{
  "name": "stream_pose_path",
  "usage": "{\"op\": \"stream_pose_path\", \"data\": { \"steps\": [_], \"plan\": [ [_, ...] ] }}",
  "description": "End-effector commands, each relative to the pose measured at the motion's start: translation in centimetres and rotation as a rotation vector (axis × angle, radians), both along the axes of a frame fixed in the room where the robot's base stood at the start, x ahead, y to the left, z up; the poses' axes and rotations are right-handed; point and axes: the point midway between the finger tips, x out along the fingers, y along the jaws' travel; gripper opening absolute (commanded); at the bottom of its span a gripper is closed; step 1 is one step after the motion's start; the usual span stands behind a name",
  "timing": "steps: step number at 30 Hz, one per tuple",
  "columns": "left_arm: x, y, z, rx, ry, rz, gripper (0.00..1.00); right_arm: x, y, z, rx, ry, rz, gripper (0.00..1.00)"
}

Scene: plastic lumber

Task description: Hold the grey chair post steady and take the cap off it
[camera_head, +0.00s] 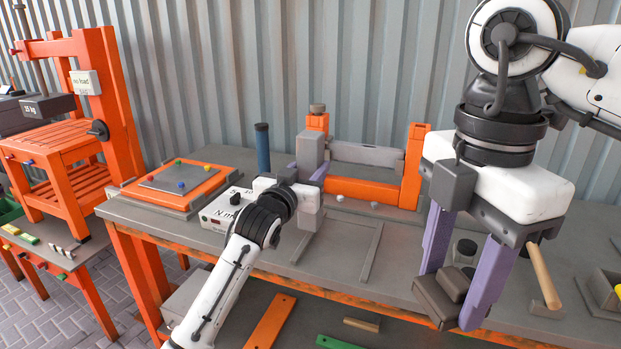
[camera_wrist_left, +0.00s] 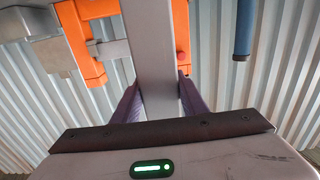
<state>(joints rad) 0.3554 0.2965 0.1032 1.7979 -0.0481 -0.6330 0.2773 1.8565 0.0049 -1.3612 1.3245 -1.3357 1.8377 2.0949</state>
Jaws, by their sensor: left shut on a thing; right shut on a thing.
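The grey chair post (camera_head: 310,148) stands upright on the workbench, left of centre. Its top shows bare and grey. My left gripper (camera_head: 308,178) is shut around the post below its top; the left wrist view shows the post (camera_wrist_left: 148,45) between the two purple fingers (camera_wrist_left: 160,95). My right gripper (camera_head: 452,292) points down over the right of the bench, well apart from the post. It is shut on a dark grey-brown blocky piece, which looks like the cap (camera_head: 434,303). The piece's inner side is partly hidden by a finger.
The bench (camera_head: 400,262) holds an orange frame with a grey rail (camera_head: 366,155) behind the post. A blue cylinder (camera_head: 262,147) and a white box (camera_head: 222,208) stand to its left. A dark jar (camera_head: 465,250) and a wooden handle (camera_head: 544,277) are near my right gripper.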

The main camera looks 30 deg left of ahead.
Motion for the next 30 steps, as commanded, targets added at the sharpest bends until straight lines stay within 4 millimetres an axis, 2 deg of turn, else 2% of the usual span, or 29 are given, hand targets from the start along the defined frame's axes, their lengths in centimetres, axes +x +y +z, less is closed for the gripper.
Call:
{"op": "stream_pose_path", "data": {
  "steps": [4,16,17,20,30],
  "plan": [
    [0.0,0.0,-1.4,0.001,-0.006,0.001,0.00,0.0,0.0,-0.2,0.000,0.000,0.000,0.21],
    [0.0,0.0,-1.9,0.002,-0.008,0.000,0.00,0.0,0.0,-0.3,0.000,0.000,0.000,0.21],
    [0.0,0.0,-2.2,0.000,0.000,0.001,0.41,0.0,0.0,-0.3,0.000,0.000,0.000,0.21],
    [0.0,0.0,-2.2,0.000,0.000,0.001,0.57,0.0,0.0,-0.2,0.000,0.000,0.000,0.21],
    [0.0,0.0,-1.8,0.000,-0.002,0.001,0.58,0.0,0.0,-0.1,0.000,0.000,0.000,0.21]
  ]
}}
